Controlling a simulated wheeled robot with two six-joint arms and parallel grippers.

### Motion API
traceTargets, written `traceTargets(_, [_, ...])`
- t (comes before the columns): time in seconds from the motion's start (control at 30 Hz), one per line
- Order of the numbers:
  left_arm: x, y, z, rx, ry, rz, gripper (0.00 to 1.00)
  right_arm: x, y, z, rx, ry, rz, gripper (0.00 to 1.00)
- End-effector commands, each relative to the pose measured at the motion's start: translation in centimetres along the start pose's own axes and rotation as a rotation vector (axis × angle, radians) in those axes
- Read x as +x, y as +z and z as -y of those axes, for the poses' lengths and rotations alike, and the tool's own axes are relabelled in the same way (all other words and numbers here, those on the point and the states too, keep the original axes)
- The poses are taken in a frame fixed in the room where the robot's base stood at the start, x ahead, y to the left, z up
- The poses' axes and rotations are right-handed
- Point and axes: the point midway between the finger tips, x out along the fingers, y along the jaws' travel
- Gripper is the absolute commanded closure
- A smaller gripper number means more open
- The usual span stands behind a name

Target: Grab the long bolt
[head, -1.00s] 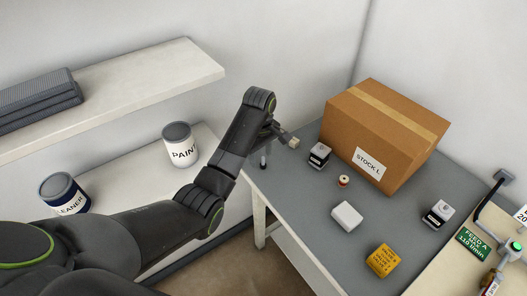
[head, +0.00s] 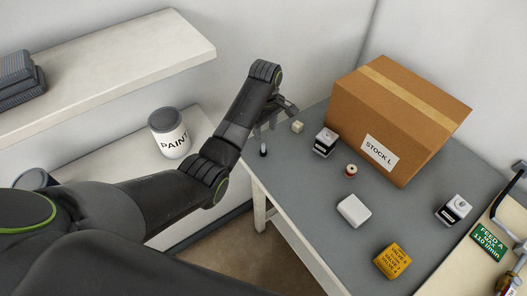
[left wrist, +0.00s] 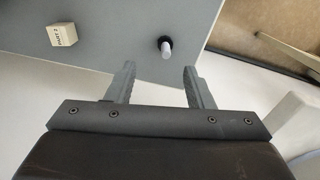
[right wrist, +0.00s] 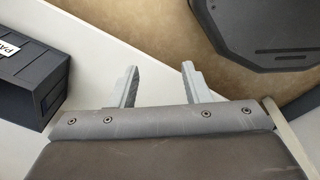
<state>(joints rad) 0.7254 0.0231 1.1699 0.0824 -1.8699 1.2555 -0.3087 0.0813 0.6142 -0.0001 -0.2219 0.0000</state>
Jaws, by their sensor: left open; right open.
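The likely long bolt (head: 263,150) stands near the left edge of the grey table. In the left wrist view it shows as a pale shaft end with a dark ring (left wrist: 166,48). My left gripper (left wrist: 159,70) is open and empty, with the bolt just beyond its fingertips, roughly between their lines and apart from them. In the head view the left gripper (head: 285,108) is above the table's left corner. My right gripper (right wrist: 160,68) is open and empty, away from the table; it is not seen in the head view.
A cream block (head: 297,127) lies near the bolt, also in the left wrist view (left wrist: 62,34). A black-and-white container (head: 325,142), a spool (head: 351,170), a white block (head: 354,210), a yellow block (head: 393,261) and a STOCK L carton (head: 415,110) stand on the grey table (head: 320,215).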

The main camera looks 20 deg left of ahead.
Motion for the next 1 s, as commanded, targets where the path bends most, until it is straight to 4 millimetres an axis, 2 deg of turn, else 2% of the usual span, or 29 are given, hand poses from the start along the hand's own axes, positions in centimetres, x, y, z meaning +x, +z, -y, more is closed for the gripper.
traceTargets(0.1, [2.0,0.1,0.1,0.0,-0.003,0.001,0.52,-0.3,-1.5,0.0,-0.002,0.0,-0.023,0.57])
traceTargets(0.2, [2.9,0.0,0.1,0.0,-0.001,0.0,0.52,-0.3,-2.0,0.0,-0.003,-0.001,-0.03,0.57])
traceTargets(0.37, [3.9,0.0,0.2,0.0,-0.002,0.0,0.52,-0.7,-1.8,0.0,-0.003,0.0,-0.027,0.57])
traceTargets(0.53, [6.4,0.1,0.9,-0.001,-0.005,0.001,0.52,-1.6,-1.3,-0.1,-0.002,0.0,-0.02,0.57])
traceTargets(0.63, [7.6,0.0,0.8,0.0,-0.002,0.0,0.52,-1.3,-1.1,-0.1,-0.001,0.0,-0.016,0.57])
traceTargets(0.8, [8.6,0.0,0.8,0.0,-0.001,-0.001,0.52,-1.3,-0.9,-0.1,-0.001,0.0,-0.013,0.57])
traceTargets(1.0, [8.6,0.0,0.7,0.0,0.0,-0.001,0.52,-1.3,-0.9,-0.1,-0.001,0.0,-0.013,0.57])
